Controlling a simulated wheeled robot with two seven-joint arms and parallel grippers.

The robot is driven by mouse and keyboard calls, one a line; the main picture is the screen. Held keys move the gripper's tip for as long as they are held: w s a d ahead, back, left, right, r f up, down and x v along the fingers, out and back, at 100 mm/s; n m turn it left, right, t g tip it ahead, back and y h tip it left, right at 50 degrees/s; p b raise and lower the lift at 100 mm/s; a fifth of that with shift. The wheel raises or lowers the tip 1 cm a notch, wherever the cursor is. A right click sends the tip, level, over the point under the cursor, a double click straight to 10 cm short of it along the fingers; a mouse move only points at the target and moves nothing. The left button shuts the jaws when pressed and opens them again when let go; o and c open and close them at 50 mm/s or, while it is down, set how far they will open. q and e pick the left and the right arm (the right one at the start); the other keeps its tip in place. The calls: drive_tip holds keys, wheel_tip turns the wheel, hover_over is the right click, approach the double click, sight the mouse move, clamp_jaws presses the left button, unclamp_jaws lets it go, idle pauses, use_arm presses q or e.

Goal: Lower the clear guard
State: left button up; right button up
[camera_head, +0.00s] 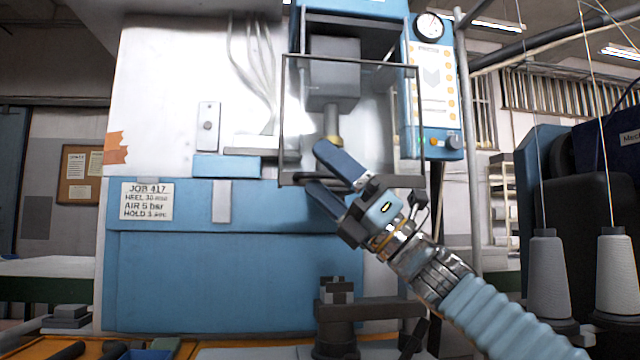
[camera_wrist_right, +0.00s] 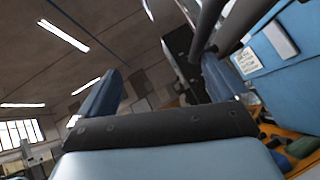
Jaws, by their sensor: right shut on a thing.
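The clear guard (camera_head: 300,110) is a see-through panel in a thin dark frame, upright in front of the press head in the head view. My right gripper (camera_head: 328,178) comes in from the lower right, its two blue fingers above and below the dark bar at the guard's bottom edge. It is shut on that bar. In the right wrist view the fingers stand apart, with dark bars (camera_wrist_right: 208,28) by the right-hand finger; the contact itself is partly hidden. My left gripper is not in view.
A grey press block (camera_head: 335,68) shows through the guard. A dark post fixture (camera_head: 336,318) stands below my right gripper. A blue control box (camera_head: 433,95) with a gauge is at right. Thread cones (camera_head: 549,275) stand at far right. A blue machine front (camera_head: 230,275) lies behind.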

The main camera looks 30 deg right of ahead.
drive_tip(key=shift+s+r+n+g+y, duration=0.1)
drive_tip(key=shift+s+n+g+y, duration=0.4)
drive_tip(key=shift+s, duration=0.5)
drive_tip(key=shift+s+d+b, duration=0.25)
drive_tip(key=shift+s+b, duration=0.15)
drive_tip(key=shift+s, duration=0.3)
drive_tip(key=c, duration=0.7)
drive_tip(key=shift+t+h, duration=0.3)
drive_tip(key=shift+t, duration=0.1)
drive_tip(key=b+v, duration=0.2)
drive_tip(key=v, duration=0.2)
drive_tip(key=w+b+v, duration=0.1)
drive_tip(key=b+v, duration=0.1)
drive_tip(key=v, duration=0.2)
drive_tip(key=w+d+b+v, duration=0.1)
drive_tip(key=b+v, duration=0.1)
drive_tip(key=v, duration=0.3)
drive_tip(key=shift+w+d+f, duration=0.1)
drive_tip(key=shift+w+f, duration=0.1)
drive_tip(key=shift+f, duration=0.1)
drive_tip(key=shift+c, duration=0.2)
drive_tip(key=shift+r, duration=0.1)
drive_tip(key=shift+o, duration=0.2)
